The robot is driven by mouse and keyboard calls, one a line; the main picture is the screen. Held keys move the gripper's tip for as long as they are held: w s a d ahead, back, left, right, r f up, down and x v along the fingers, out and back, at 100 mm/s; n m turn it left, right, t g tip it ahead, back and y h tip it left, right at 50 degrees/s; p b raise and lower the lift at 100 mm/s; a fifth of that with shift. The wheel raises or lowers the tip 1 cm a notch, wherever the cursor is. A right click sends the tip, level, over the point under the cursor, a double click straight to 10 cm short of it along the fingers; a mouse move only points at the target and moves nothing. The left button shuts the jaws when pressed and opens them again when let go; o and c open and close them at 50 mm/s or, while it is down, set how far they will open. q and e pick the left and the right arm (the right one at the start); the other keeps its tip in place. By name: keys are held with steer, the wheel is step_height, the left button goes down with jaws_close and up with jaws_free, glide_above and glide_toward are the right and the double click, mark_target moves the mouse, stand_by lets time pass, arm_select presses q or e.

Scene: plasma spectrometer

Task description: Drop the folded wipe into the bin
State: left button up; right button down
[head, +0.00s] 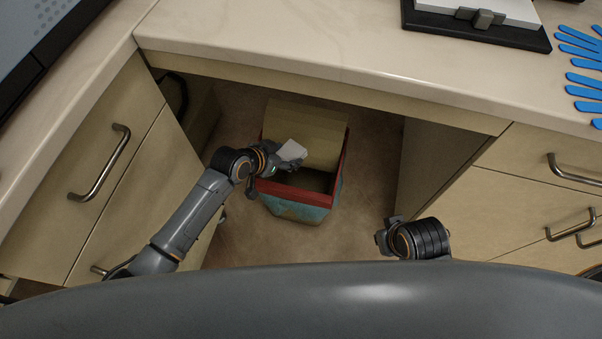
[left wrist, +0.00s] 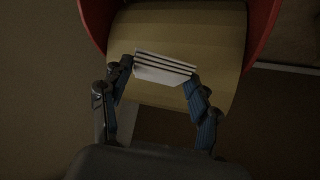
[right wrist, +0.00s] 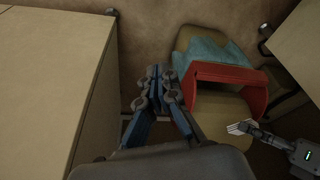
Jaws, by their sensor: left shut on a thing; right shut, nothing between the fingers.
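The folded wipe (head: 291,151) is a small white layered pad. The bin (head: 299,210) has a red rim, a blue lower body and a tan inside, and stands on the floor under the counter. It also shows in the right wrist view (right wrist: 228,90). My right gripper (right wrist: 160,82) is shut and empty, to the right of the bin in the head view.
Drawer cabinets stand left (head: 93,190) and right (head: 530,215) of the knee space. The counter (head: 330,45) overhangs the bin's far side. Brown floor (head: 365,185) is clear right of the bin.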

arm_select(q)
step_height(320, 180, down, 2)
steer(key=shift+f+b, duration=0.2)
steer(key=shift+b, duration=1)
steer(key=shift+f, duration=0.1)
arm_select(e)
steer(key=shift+v, duration=2.1)
steer(key=shift+s+d, duration=0.1)
arm_select(q)
steer(key=o, duration=0.9)
steer(key=v, duration=0.7)
steer(key=shift+s+a, duration=0.15)
